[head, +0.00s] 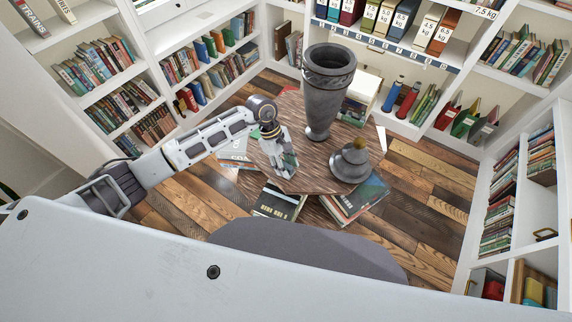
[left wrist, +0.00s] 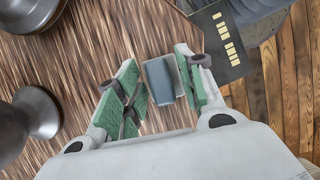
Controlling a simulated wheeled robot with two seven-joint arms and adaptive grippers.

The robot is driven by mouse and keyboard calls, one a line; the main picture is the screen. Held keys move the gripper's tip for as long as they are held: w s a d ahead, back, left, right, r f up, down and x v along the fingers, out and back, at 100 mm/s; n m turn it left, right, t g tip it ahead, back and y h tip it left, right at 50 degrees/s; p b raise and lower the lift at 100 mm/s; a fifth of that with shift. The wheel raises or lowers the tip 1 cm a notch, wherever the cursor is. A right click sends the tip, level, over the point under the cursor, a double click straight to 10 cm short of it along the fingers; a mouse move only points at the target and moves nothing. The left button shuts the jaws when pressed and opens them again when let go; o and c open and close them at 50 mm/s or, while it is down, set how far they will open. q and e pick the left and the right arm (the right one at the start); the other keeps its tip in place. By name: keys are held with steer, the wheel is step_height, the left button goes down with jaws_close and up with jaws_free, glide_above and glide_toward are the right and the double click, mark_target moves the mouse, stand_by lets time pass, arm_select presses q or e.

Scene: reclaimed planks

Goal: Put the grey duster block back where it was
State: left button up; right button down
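The grey duster block (left wrist: 159,82) sits between the green-padded fingers of my left gripper (left wrist: 162,85) in the left wrist view. In the head view my left gripper (head: 287,163) points down over the left part of the wooden tabletop (head: 310,172); the block is hard to make out there. I cannot tell whether the block touches the tabletop. A tall grey urn (head: 328,90) stands open on the table, with its domed grey lid (head: 351,162) nearer me at right. My right gripper is out of view.
Books lie below the table's near edge, including a black one (head: 279,203) and a stack (head: 358,199) at right. White shelves (head: 157,45) full of books surround the table. Wooden floor (head: 425,185) is clear at right. The tabletop between gripper and lid is bare.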

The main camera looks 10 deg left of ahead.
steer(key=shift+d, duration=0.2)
arm_select(q)
steer(key=shift+r, duration=0.15)
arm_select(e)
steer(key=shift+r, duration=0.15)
arm_select(q)
steer(key=shift+w+a+r, duration=0.1)
steer(key=shift+r, duration=0.2)
steer(key=b+v, duration=0.1)
steer(key=v, duration=1)
steer(key=shift+b, duration=0.3)
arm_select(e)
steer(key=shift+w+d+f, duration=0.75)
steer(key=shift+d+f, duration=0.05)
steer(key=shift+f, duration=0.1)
arm_select(q)
steer(key=shift+r, duration=0.15)
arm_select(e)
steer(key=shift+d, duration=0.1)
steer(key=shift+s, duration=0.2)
